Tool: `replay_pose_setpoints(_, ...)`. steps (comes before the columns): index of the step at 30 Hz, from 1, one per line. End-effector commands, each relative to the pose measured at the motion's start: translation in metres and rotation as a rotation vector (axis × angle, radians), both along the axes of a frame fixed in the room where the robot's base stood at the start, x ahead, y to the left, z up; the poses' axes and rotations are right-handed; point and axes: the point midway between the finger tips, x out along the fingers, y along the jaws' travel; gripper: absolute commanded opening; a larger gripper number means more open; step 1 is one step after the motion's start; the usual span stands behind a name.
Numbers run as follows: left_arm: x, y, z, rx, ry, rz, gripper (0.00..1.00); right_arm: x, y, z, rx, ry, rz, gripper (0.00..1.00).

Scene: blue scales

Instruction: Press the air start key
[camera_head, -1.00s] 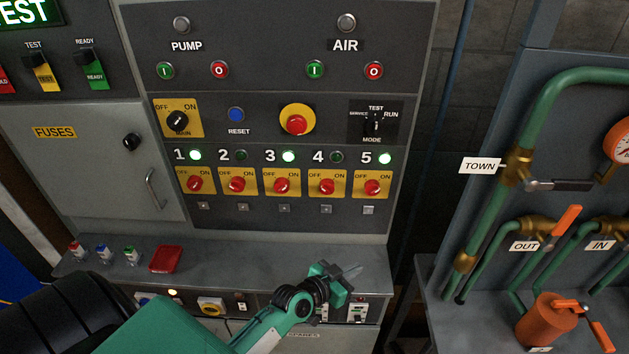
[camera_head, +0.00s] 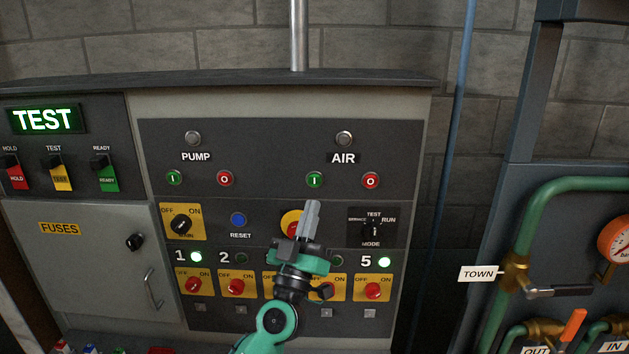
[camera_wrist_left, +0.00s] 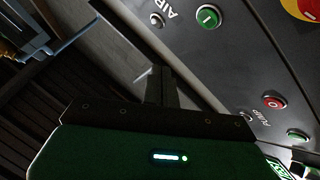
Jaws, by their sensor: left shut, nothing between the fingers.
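The air start key (camera_head: 314,180) is a green button marked "I" under the AIR label, left of the red air stop key (camera_head: 371,181). It also shows at the top of the left wrist view (camera_wrist_left: 208,16). My left gripper (camera_head: 312,206) is shut and empty, pointing up in front of the panel. In the head view its tips lie just below the green key. In the left wrist view the shut fingers (camera_wrist_left: 161,75) and the key are apart. My right gripper is in neither view.
The pump start key (camera_head: 174,178) and pump stop key (camera_head: 225,179) are to the left. My gripper partly hides the red button on yellow (camera_head: 290,220). The mode switch (camera_head: 372,229) is right of the gripper. Green pipes (camera_head: 533,215) stand further right.

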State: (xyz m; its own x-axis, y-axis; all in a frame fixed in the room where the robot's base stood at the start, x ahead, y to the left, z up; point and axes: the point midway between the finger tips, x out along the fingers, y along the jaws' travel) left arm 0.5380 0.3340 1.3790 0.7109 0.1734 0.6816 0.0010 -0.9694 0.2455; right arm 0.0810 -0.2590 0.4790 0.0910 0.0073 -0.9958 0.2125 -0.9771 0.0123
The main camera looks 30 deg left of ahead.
Motion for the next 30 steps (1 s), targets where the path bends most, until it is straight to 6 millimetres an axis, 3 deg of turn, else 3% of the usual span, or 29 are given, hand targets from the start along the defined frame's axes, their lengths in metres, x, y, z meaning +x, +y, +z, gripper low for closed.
replay_pose_setpoints(11,0.007,0.004,-0.002,0.002,0.000,-0.001,0.00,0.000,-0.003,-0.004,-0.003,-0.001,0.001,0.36)
replay_pose_setpoints(23,0.053,0.032,-0.003,0.001,-0.001,0.000,0.00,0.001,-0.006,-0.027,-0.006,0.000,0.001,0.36)
replay_pose_setpoints(30,0.072,0.043,-0.001,0.003,0.002,-0.001,0.00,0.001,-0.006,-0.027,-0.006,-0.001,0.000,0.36)
